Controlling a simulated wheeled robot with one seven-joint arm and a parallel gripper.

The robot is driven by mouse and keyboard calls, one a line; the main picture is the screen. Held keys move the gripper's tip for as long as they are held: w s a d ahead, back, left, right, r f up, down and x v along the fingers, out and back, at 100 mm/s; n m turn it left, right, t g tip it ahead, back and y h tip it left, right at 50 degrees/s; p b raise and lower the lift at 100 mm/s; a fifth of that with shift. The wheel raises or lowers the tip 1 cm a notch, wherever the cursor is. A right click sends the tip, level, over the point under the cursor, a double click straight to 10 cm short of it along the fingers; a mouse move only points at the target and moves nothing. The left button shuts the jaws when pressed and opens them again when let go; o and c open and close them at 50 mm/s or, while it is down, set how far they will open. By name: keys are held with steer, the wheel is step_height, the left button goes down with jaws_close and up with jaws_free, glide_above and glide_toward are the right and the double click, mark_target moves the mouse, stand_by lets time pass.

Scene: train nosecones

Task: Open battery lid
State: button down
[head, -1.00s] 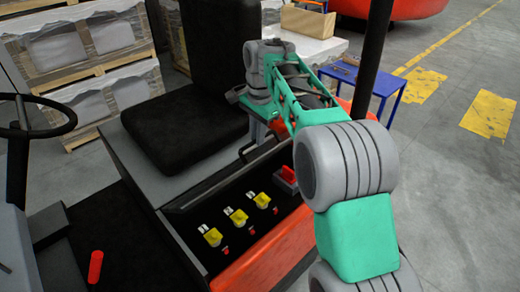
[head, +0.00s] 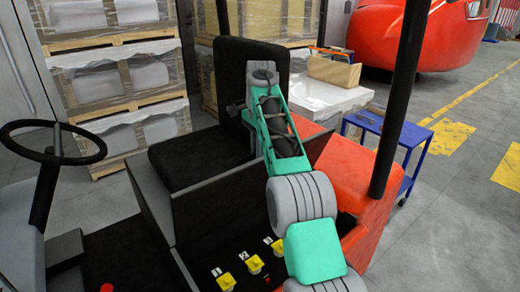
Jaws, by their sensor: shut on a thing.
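The battery lid (head: 205,205) is a dark grey panel on the orange vehicle, raised and tilted up beside the black seat. Under it the battery compartment is open and shows yellow caps (head: 254,265) with small white labels. My arm reaches over the compartment and bends down behind the lid's upper edge. Part of my gripper (head: 243,140) shows beside the green link, at the lid's upper edge. It is shut on the lid there. Its fingertips and the exact place of the grip are hidden behind my arm.
The black seat (head: 185,158) is close behind the lid. A steering wheel (head: 52,143) is at the left and a black post (head: 402,100) at the right. A blue cart (head: 414,140) stands on the right, with open floor beyond it. Crated pallets (head: 115,90) stand behind.

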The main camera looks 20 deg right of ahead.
steer(key=shift+w+a+f, duration=0.1)
steer(key=shift+a+f, duration=0.1)
steer(key=shift+f, duration=0.15)
steer(key=c, duration=1.8)
jaws_free()
steer(key=shift+o, duration=0.5)
steer(key=shift+w+a+f, duration=0.1)
steer(key=shift+w+a, duration=0.1)
steer(key=shift+a, duration=0.1)
steer(key=shift+o, duration=1.2)
steer(key=shift+s+d+r, duration=0.1)
steer(key=shift+d+r, duration=0.15)
steer(key=shift+d, duration=0.05)
steer(key=shift+r, duration=0.1)
